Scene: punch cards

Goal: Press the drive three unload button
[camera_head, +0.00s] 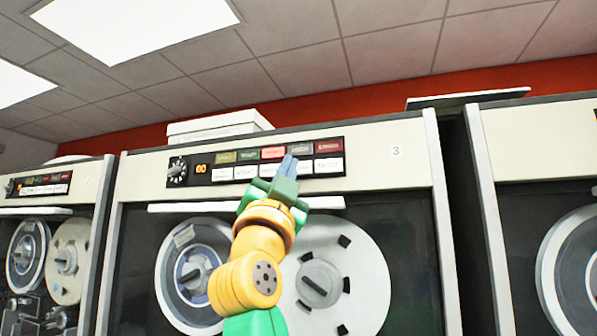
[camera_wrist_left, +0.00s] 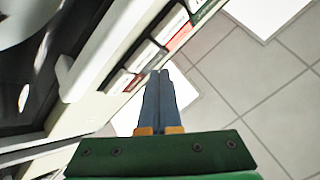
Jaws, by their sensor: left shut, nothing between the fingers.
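The drive marked 3 has a dark control panel (camera_head: 205,160) with a top row of coloured buttons and a lower row of white ones. The labels are too small to read surely, so I cannot tell which is the unload button. One red button (camera_head: 273,153) looks brighter than the others. My left gripper (camera_head: 289,162) is shut and empty, its blue-grey fingertips in front of the panel, overlapping the lower row right of centre. I cannot tell whether they touch. In the left wrist view the shut fingers (camera_wrist_left: 160,76) point at the button strip. My right gripper is not in view.
Two tape reels, the larger a white reel (camera_head: 335,272), sit below the panel behind my arm. A pale ledge (camera_head: 170,207) runs under the panel. Neighbouring drives stand at left (camera_head: 52,240) and right (camera_head: 540,150). A white box (camera_head: 220,122) lies on top.

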